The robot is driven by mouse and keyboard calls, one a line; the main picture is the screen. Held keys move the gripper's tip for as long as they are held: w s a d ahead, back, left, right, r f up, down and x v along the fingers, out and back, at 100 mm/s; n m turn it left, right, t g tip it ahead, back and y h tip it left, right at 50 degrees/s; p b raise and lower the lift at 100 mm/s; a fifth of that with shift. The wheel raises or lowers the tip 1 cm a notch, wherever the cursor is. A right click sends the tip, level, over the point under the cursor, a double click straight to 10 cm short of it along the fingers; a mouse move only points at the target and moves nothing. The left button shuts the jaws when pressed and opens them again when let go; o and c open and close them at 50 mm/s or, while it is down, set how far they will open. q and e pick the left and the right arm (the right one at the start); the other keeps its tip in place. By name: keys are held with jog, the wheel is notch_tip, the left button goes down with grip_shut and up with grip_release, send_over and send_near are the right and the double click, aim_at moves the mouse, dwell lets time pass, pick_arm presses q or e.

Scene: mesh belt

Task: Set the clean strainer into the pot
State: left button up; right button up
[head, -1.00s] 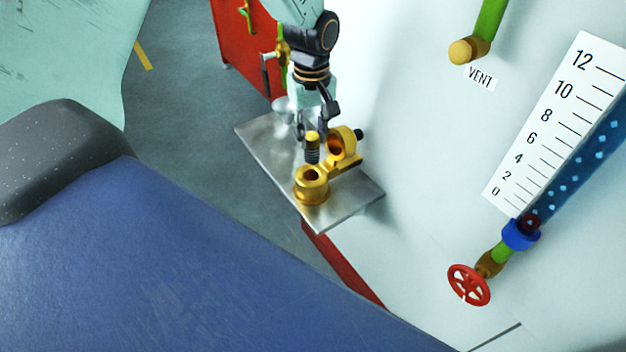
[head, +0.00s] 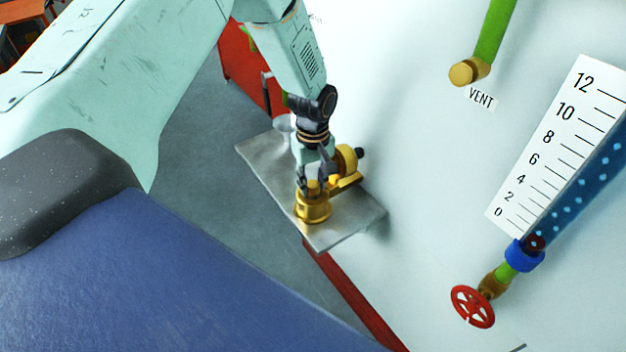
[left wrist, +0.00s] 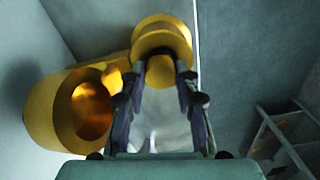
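The pot (head: 313,212) is a gold open cup at the front of a gold fitting on a metal shelf. The strainer's gold cap (head: 313,187) shows just above the pot's mouth. Its dark mesh body is hidden, apparently down inside the pot. My left gripper (head: 315,183) is over the pot, with its fingers around the cap. In the left wrist view, the left fingertips (left wrist: 160,76) close on both sides of a gold piece, and the round gold pot (left wrist: 162,38) lies beyond. Whether the strainer is fully seated cannot be seen. My right gripper is not in view.
The fitting's larger gold housing (head: 346,158) stands beside the pot, close to my gripper. A pale bowl-like object (head: 283,122) sits at the shelf's back. The metal shelf (head: 265,158) has bare room left. A red handwheel (head: 472,306) is at lower right.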

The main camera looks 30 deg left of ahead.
pick_arm(q)
jog(key=o, duration=0.5)
jog(key=shift+s+a+r, duration=0.1)
jog(key=shift+s, duration=0.1)
jog(key=shift+c, duration=0.2)
jog(key=shift+w, duration=0.2)
